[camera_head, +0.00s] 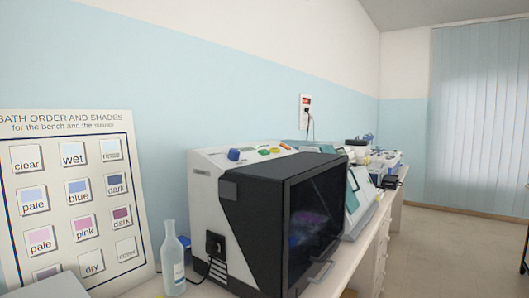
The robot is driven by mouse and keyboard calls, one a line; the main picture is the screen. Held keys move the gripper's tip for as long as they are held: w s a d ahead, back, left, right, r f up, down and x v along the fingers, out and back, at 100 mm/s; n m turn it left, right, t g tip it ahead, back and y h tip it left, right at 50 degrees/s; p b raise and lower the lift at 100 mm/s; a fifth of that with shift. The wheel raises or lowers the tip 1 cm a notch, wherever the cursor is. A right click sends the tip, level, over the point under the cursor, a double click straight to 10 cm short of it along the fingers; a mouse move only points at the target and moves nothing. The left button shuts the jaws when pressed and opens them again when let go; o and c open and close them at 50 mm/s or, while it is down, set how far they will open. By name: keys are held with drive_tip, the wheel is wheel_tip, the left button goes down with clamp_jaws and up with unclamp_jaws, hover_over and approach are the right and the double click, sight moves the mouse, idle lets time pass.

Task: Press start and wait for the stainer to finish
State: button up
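The stainer (262,222) is a white and black boxy machine on the bench, in the middle of the head view. Its dark glass door (313,215) faces right and appears shut, with a grey handle (320,271) low on it. Faint purple and blue shapes show behind the glass. On its sloping white top are a blue knob (234,154), a green button (264,151), a yellow button (274,149) and a red button (286,146). Any button lettering is too small to read. My gripper is not in view.
A clear bottle (172,258) stands left of the stainer, near its black plug and cable (214,243). A bath order chart (75,205) leans against the wall. Other bench equipment (359,190) stands beyond the stainer. Open floor (455,250) lies right of the bench.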

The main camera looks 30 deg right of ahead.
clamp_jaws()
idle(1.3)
